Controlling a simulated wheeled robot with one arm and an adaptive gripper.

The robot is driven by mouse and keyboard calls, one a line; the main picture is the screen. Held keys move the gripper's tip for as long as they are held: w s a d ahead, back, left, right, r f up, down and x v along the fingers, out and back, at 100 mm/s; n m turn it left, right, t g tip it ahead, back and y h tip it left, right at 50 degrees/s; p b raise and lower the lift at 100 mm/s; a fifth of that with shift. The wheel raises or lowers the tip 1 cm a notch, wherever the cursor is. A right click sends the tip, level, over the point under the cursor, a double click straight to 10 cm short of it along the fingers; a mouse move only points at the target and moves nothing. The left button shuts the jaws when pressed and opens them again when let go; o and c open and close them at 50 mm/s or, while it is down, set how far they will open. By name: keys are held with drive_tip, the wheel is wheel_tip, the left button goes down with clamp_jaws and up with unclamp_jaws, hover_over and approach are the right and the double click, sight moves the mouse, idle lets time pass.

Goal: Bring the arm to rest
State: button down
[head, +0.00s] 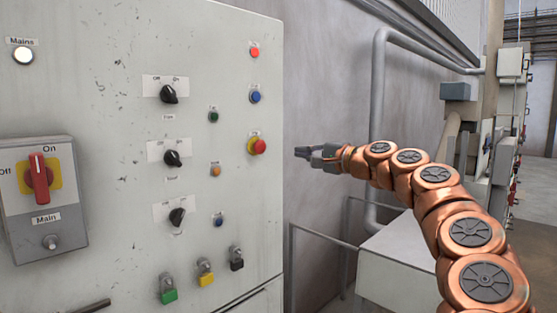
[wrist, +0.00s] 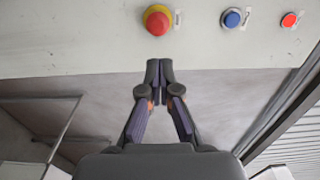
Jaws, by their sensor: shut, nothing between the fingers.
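My gripper (head: 301,152) is at the end of my copper-coloured arm, to the right of the control cabinet's right edge in the head view. In the wrist view my gripper (wrist: 159,66) has its fingertips together with nothing between them. The fingertips point toward a red mushroom button on a yellow collar (wrist: 157,19), with a gap between them. The same red button (head: 258,146) shows near the cabinet's right edge in the head view. My arm reaches in from the lower right.
The grey cabinet (head: 120,110) carries a red main switch (head: 40,178) turned to On, several black knobs, small buttons and padlocks. A pipe (head: 378,100), a railing (head: 292,262) and a pale box (head: 400,262) stand to the right, behind my arm.

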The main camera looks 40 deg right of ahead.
drive_tip(key=shift+a, duration=0.1)
drive_tip(key=w+a+f+n+g+y, duration=0.1)
drive_tip(key=a+n+g+y, duration=0.2)
drive_tip(key=a, duration=0.9)
drive_tip(key=w+a+f+n+g+y, duration=0.15)
drive_tip(key=a+n, duration=0.35)
drive_tip(key=a, duration=0.7)
drive_tip(key=s+a+f+n+g, duration=0.3)
drive_tip(key=a+f, duration=0.2)
drive_tip(key=a, duration=0.3)
drive_tip(key=s+a+f+n+g, duration=0.2)
drive_tip(key=s+a+f+g, duration=0.1)
drive_tip(key=a+f, duration=0.35)
drive_tip(key=s+a+f+n+g+p, duration=0.1)
drive_tip(key=s+a+f+n+g, duration=0.15)
drive_tip(key=s+a+f, duration=0.35)
drive_tip(key=s+d+f+n+g+h, duration=0.1)
drive_tip(key=s+d+f+g+h, duration=0.1)
drive_tip(key=s+f, duration=0.7)
drive_tip(key=s+d+f+g+h, duration=0.3)
drive_tip(key=s+f, duration=0.6)
drive_tip(key=s, duration=0.3)
drive_tip(key=shift+s+n+g+h+p, duration=0.35)
drive_tip(key=shift+g+p, duration=0.05)
drive_tip(key=shift+g, duration=0.5)
drive_tip(key=shift+d, duration=0.1)
